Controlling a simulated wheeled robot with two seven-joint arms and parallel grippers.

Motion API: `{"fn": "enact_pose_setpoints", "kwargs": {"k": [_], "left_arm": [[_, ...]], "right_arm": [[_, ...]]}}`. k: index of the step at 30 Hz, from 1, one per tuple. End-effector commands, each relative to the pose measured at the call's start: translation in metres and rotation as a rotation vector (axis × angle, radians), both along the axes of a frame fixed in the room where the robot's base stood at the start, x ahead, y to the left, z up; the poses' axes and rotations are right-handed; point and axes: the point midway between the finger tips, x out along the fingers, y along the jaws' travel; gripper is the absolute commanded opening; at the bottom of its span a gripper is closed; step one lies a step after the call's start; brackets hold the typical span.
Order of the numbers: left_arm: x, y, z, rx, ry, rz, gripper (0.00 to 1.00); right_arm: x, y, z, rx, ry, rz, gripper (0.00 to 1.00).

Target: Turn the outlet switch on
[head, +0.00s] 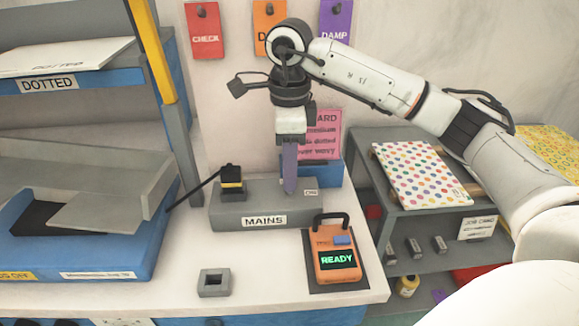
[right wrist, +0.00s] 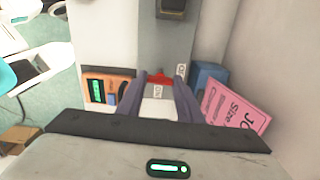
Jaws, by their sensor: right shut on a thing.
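The grey outlet block labelled MAINS (head: 235,215) sits on the white table, with an ON label (head: 311,192) at its right end. My right gripper (head: 290,188) points down onto the right part of the block. In the right wrist view, its two fingers are shut on the red outlet switch (right wrist: 158,78), and a white ON label shows just below it. The fingers hide most of the switch, so its tilt cannot be told. A black plug with a yellow band (head: 232,182) stands in the left part of the block. My left gripper is not in view.
An orange device showing READY (head: 338,261) lies in front of the block, and a small grey square holder (head: 214,283) stands to its left. A blue box (head: 326,174) and pink card (head: 322,140) are close behind the gripper. A blue tray (head: 100,250) is at left.

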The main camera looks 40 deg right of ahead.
Motion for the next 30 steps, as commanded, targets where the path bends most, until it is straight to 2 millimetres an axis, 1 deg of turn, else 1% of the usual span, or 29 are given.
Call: {"fn": "enact_pose_setpoints", "kwargs": {"k": [8, 30], "left_arm": [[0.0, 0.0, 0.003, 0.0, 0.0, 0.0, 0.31], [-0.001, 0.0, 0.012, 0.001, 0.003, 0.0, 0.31]], "right_arm": [[0.0, 0.0, 0.001, 0.001, 0.0, -0.178, 0.1], [0.0, 0.0, 0.002, 0.001, -0.001, -0.878, 0.1]]}}
